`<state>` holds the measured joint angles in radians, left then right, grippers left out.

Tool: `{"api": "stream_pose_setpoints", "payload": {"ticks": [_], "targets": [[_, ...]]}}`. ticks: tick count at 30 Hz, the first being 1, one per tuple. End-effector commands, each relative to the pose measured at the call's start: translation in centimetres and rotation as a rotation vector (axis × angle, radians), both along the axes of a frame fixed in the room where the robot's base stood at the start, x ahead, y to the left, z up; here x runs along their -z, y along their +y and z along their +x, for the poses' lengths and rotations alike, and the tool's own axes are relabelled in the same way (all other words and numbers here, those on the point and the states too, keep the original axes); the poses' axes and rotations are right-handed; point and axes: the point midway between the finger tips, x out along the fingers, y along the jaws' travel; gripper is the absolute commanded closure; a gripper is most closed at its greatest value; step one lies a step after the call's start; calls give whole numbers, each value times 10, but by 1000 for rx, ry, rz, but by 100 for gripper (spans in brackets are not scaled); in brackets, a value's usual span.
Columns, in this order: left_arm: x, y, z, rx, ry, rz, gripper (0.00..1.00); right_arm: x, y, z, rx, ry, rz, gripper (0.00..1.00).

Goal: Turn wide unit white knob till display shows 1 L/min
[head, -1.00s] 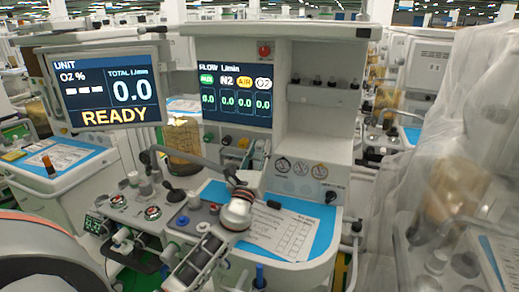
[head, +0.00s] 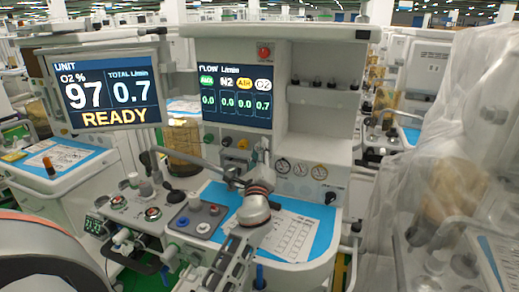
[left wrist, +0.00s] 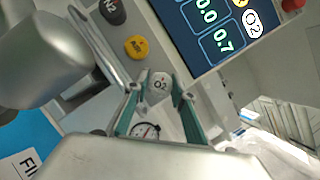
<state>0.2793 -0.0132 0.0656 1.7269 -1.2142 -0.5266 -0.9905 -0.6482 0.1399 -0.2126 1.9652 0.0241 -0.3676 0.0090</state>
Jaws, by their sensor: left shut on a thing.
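The wide unit (head: 315,135) stands ahead, with a flow display (head: 236,98) reading 0.0, 0.0, 0.0 and 0.7 under O2. The tilted screen (head: 110,90) on the left reads O2 97 %, total 0.7 L/min and READY. The white knob (left wrist: 160,86), marked O2, is at the right end of the knob row. My left gripper (left wrist: 158,92) is shut on this knob, a finger on each side. In the head view my left gripper (head: 261,154) mostly hides the knob.
Yellow (left wrist: 136,46) and dark (left wrist: 112,10) knobs sit beside the white one. Pressure gauges (head: 300,169) are to its right. A paper (head: 293,235) lies on the blue work surface below. A plastic-draped machine (head: 450,150) stands at the right.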

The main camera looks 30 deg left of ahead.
Motion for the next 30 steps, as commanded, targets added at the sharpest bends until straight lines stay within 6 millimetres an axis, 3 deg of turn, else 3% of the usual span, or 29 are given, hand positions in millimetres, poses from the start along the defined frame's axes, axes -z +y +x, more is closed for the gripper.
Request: {"api": "stream_pose_setpoints", "payload": {"ticks": [9,24,25,30], "targets": [[0,0,0,0,-26,-107,97,-4,0,1,0,-1,-1,60],[0,0,0,0,-30,-123,97,-2,0,-1,0,4,-2,60],[0,0,0,0,-30,-123,68,-2,0,-1,0,4,-2,60],[0,0,0,0,-29,-122,68,-2,0,-1,0,4,-2,60]]}}
